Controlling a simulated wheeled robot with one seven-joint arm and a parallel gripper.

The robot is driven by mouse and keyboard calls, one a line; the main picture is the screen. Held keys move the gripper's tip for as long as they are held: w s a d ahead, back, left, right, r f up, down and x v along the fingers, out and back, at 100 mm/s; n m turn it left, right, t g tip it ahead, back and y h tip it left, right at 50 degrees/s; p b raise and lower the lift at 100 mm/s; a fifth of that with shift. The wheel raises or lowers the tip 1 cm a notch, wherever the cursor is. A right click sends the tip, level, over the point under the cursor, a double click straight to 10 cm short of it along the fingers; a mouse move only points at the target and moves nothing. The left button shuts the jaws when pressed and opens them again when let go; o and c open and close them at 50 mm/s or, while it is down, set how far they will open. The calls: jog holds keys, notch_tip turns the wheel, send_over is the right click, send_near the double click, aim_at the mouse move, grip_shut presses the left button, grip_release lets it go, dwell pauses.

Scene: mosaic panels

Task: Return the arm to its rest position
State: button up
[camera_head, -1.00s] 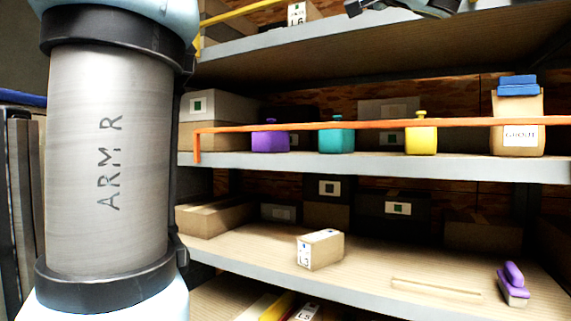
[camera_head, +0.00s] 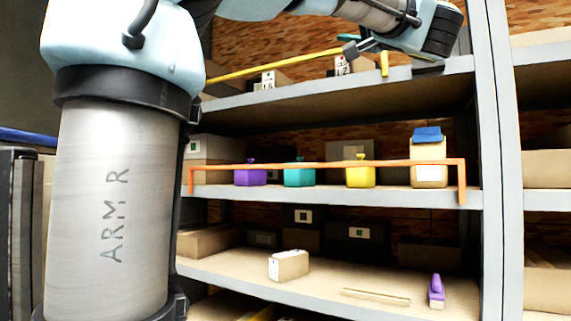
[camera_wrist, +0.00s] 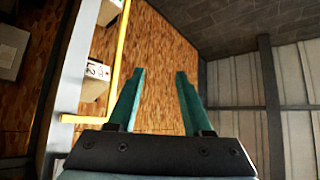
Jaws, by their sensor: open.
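My gripper (camera_wrist: 158,102) is open and empty in the wrist view, its two teal fingers apart with the wood-chip back panel and open air beyond them. In the head view my gripper (camera_head: 350,44) is at the top shelf (camera_head: 290,82), near the yellow rail (camera_head: 285,67) and the L2 box (camera_head: 341,66). The L2 box also shows in the wrist view (camera_wrist: 97,80), left of the fingers and apart from them. My arm reaches across the top of the head view.
An orange rail (camera_head: 320,164) fronts the middle shelf with purple (camera_head: 250,176), teal (camera_head: 299,175) and yellow (camera_head: 360,175) canisters and a paper bag (camera_head: 429,160). Below are a box (camera_head: 288,265) and a purple-handled brush (camera_head: 437,291). A grey upright (camera_head: 492,160) stands at right.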

jog(key=w+d+f+m+h, duration=0.3)
jog(key=w+f+m+h, duration=0.1)
jog(key=w+f+h, duration=0.3)
jog(key=w+d+f+m+h, duration=0.3)
jog(key=w+f+h, duration=0.2)
jog(key=f+h, duration=0.25)
jog(key=w+a+f+g, duration=0.2)
jog(key=f+g, duration=0.1)
jog(key=f, duration=0.8)
jog(key=w+a+f+g, duration=0.2)
jog(key=f+g, duration=0.2)
jog(key=f, duration=0.8)
jog(key=s+a+f+n+g+y, duration=0.1)
jog(key=s+a+f+n+g, duration=0.2)
jog(key=f, duration=0.4)
jog(key=s+a+f+n+g, duration=0.1)
jog(key=s+a+f+g, duration=0.1)
jog(key=a+f, duration=0.35)
jog(key=s+a+f+n+g+y, duration=0.1)
jog(key=s+a+f+n+g, duration=0.15)
jog(key=f, duration=0.55)
jog(key=s+a+f+n+g+y, duration=0.1)
jog(key=s+a+f+n+g, duration=0.1)
jog(key=s+a+f, duration=0.3)
jog(key=s+a+f+n+g, duration=0.3)
jog(key=s+a+f, duration=0.1)
jog(key=s, duration=0.6)
jog(key=shift+a+f+y, duration=0.35)
jog(key=shift+a+f, duration=0.05)
jog(key=shift+f, duration=0.3)
